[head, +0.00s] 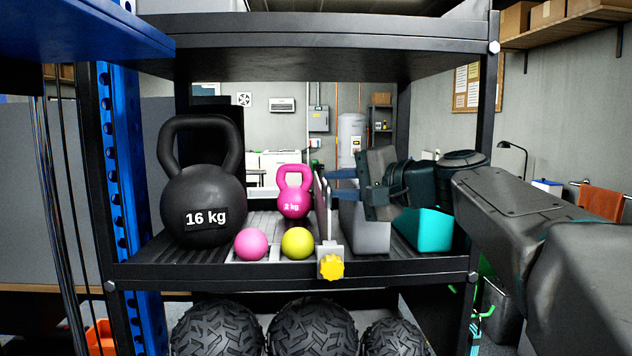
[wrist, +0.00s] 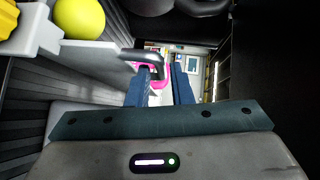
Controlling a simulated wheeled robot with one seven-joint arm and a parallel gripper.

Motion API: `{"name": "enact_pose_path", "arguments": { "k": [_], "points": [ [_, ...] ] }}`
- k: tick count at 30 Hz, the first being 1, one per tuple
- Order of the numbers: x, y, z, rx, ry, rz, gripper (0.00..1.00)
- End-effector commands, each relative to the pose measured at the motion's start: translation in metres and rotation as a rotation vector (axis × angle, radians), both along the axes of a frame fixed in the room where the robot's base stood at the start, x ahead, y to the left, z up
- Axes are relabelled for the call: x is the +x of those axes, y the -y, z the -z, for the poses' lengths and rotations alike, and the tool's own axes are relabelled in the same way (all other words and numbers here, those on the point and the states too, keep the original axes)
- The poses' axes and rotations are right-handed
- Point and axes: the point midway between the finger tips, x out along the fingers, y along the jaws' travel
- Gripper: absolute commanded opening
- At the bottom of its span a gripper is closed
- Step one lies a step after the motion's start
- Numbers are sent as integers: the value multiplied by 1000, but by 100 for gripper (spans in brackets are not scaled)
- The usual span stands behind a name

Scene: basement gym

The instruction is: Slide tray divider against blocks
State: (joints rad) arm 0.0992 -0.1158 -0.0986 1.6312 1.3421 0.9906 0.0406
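The divider (head: 321,205) is a thin upright plate, seen nearly edge-on in the head view, with a yellow knob (head: 331,267) at its front foot. In the wrist view the divider (wrist: 100,58) is a pale plate at upper left, with a dark bar near its far end. A grey block (head: 370,232) and a teal block (head: 428,231) sit to its right, with a gap between divider and grey block. My gripper (head: 334,179) is above the grey block, its fingers pointing left towards the divider's upper edge.
Left of the divider are a pink ball (head: 251,243), a yellow ball (head: 297,242), a pink 2 kg kettlebell (head: 293,204) and a black 16 kg kettlebell (head: 203,206). The upper shelf (head: 320,61) and rack posts (head: 485,110) bound the space.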

Motion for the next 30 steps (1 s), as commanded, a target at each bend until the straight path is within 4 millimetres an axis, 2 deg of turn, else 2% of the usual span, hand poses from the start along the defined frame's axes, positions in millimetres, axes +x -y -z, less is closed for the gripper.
{"name": "enact_pose_path", "arguments": {
  "k": [3,8,20,23,30],
  "points": [
    [16,-16,3,-1,-2,-4,20],
    [30,-29,5,-1,1,0,20],
    [36,-35,7,-1,1,0,20],
    [36,-35,7,-1,1,0,0],
    [35,-35,8,-1,1,-5,0]
  ]
}}
